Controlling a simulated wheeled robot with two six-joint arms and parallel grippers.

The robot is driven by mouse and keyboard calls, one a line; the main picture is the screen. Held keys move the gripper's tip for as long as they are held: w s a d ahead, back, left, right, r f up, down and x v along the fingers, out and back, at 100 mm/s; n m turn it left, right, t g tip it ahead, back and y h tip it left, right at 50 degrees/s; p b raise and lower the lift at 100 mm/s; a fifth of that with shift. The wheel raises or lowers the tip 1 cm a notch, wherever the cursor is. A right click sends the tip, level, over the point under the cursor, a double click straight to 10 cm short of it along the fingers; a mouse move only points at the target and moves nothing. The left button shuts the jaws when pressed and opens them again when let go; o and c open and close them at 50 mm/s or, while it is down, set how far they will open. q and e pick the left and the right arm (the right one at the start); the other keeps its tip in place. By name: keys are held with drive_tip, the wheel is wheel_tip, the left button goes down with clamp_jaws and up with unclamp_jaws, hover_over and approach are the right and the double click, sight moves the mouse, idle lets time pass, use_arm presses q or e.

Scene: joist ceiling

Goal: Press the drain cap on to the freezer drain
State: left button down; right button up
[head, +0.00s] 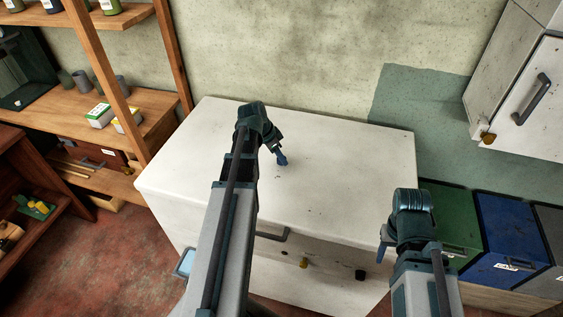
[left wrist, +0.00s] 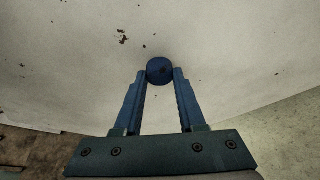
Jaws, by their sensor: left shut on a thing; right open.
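My left gripper (head: 281,156) is above the white lid of the chest freezer (head: 340,150), pointing downward. It is shut on a small round dark-blue cap (left wrist: 160,70), which sits between the fingertips in the left wrist view. In the head view the cap is hard to tell from the blue fingers. On the freezer's front face are a small yellow fitting (head: 304,262) and a small black round fitting (head: 361,275). I cannot tell for sure which is the drain. My right gripper (head: 382,254) is open and empty by the freezer's front right side.
A grey handle (head: 272,236) is on the freezer front. Green (head: 447,215) and blue (head: 507,238) bins stand at the right, below a white wall cabinet (head: 525,90). Wooden shelves (head: 150,125) stand at the left. The freezer lid is otherwise clear.

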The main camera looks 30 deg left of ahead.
use_arm(q)
drive_tip(key=shift+r, duration=0.25)
wheel_tip(320, 180, up, 5)
drive_tip(key=p, duration=0.5)
idle(0.7)
